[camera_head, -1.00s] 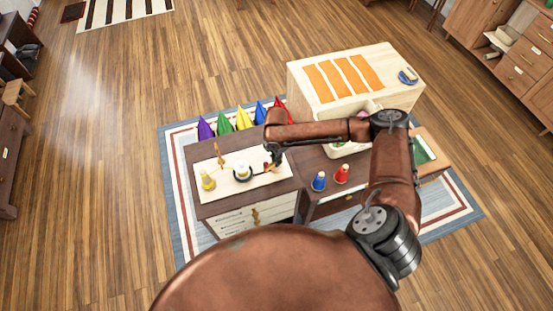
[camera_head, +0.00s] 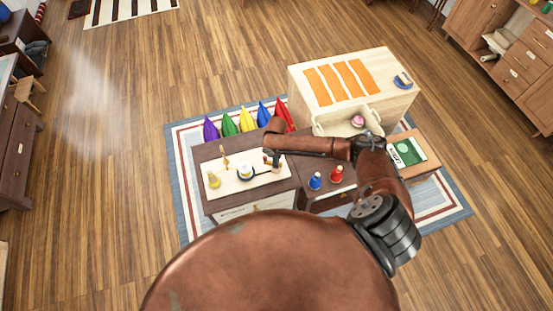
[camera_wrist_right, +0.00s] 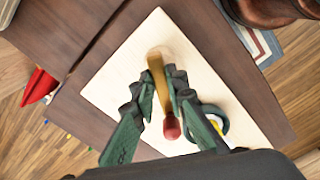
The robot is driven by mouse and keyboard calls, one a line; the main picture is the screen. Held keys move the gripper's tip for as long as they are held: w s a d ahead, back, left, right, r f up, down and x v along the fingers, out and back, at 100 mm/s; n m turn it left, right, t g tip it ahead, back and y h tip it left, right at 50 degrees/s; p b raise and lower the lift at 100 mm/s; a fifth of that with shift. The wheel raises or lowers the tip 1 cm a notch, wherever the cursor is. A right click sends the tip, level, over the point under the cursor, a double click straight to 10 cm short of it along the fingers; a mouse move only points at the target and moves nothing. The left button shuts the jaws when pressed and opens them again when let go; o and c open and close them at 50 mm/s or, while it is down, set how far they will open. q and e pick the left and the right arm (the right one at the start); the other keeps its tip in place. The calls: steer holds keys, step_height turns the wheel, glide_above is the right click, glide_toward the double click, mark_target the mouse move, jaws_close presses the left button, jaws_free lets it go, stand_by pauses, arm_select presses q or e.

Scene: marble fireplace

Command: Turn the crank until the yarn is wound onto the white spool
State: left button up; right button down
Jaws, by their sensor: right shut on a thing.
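A pale board (camera_head: 230,186) lies on the dark cabinet top. The crank shows in the right wrist view as a brass arm (camera_wrist_right: 156,70) with a red knob (camera_wrist_right: 172,130). My right gripper (camera_head: 271,158) is at the board's right end; in the wrist view (camera_wrist_right: 165,98) its fingers are shut around the crank by the knob. The fingers partly hide the crank. How much yarn is on the spool is too small to tell. My left gripper is out of view.
Several coloured pennant-like pieces stand behind the cabinet. A cream bin (camera_head: 325,125) and a pale wooden cabinet (camera_head: 390,102) with orange strips stand beyond my right arm.

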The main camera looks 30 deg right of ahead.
steer(key=shift+m+p, duration=0.45)
steer(key=shift+m, duration=0.15)
steer(key=c, duration=1.9)
jaws_free()
steer(key=shift+c, duration=0.2)
step_height(320, 180, up, 12)
